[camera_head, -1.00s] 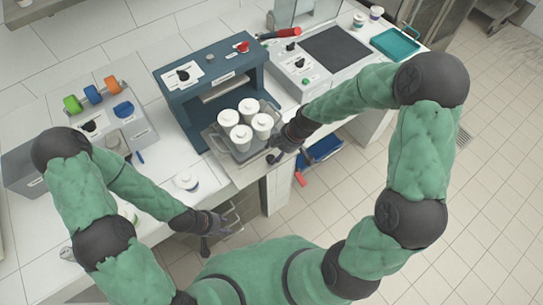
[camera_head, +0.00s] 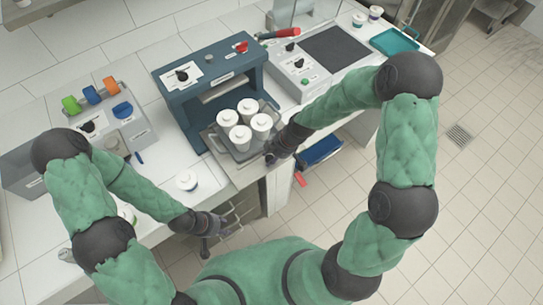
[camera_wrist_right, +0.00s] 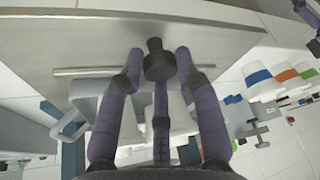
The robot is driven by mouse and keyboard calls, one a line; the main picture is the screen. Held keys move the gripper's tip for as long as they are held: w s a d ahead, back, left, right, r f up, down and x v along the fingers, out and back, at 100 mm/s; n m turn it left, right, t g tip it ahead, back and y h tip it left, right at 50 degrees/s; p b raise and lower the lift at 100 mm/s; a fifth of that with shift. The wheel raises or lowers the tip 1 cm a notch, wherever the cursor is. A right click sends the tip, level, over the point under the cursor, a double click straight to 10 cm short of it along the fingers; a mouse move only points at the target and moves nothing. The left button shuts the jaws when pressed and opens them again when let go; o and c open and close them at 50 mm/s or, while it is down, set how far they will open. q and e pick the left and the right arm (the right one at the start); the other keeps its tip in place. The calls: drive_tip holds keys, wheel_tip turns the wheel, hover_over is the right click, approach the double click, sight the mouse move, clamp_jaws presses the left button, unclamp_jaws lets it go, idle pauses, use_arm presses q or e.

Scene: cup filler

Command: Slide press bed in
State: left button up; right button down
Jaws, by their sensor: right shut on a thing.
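The press (camera_head: 188,97) is a dark blue frame on the counter. Its grey press bed (camera_head: 220,150) sticks out at the front and carries several white cups (camera_head: 240,133) standing upright. My right gripper (camera_head: 272,154) is at the bed's front edge. In the right wrist view its purple fingers (camera_wrist_right: 159,68) are closed around a black knob (camera_wrist_right: 156,63) on the flat bed front (camera_wrist_right: 90,45). My left gripper (camera_head: 212,224) hangs in front of the counter, away from the press; its finger state is unclear.
A lidded cup (camera_head: 187,181) sits on the counter front. To the right are a control panel (camera_head: 300,68), a dark plate (camera_head: 335,48) and a teal tray (camera_head: 395,41). A blue bin (camera_head: 320,152) is below the counter.

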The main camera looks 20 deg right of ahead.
drive_tip(key=w+a+b, duration=0.1)
drive_tip(key=w, duration=0.3)
drive_tip(key=w+a+b, duration=0.1)
drive_tip(key=w+a, duration=0.1)
drive_tip(key=w, duration=0.2)
drive_tip(key=w+a+b, duration=0.1)
drive_tip(key=w+a, duration=0.1)
drive_tip(key=w, duration=0.3)
drive_tip(key=shift+w+f, duration=0.1)
drive_tip(key=w, duration=0.2)
drive_tip(key=w+a+b, duration=0.1)
drive_tip(key=w, duration=0.1)
drive_tip(key=w+a, duration=0.1)
drive_tip(key=w, duration=0.1)
drive_tip(key=shift+a+b, duration=0.15)
drive_tip(key=shift+b, duration=0.25)
drive_tip(key=shift+w+a, duration=0.1)
drive_tip(key=shift+w, duration=0.15)
use_arm(q)
drive_tip(key=f, duration=0.1)
drive_tip(key=w+f, duration=0.1)
drive_tip(key=f, duration=0.2)
drive_tip(key=shift+w+a+f, duration=0.3)
drive_tip(key=shift+w+f, duration=0.1)
use_arm(e)
drive_tip(key=shift+w+r, duration=0.1)
drive_tip(key=shift+r, duration=0.2)
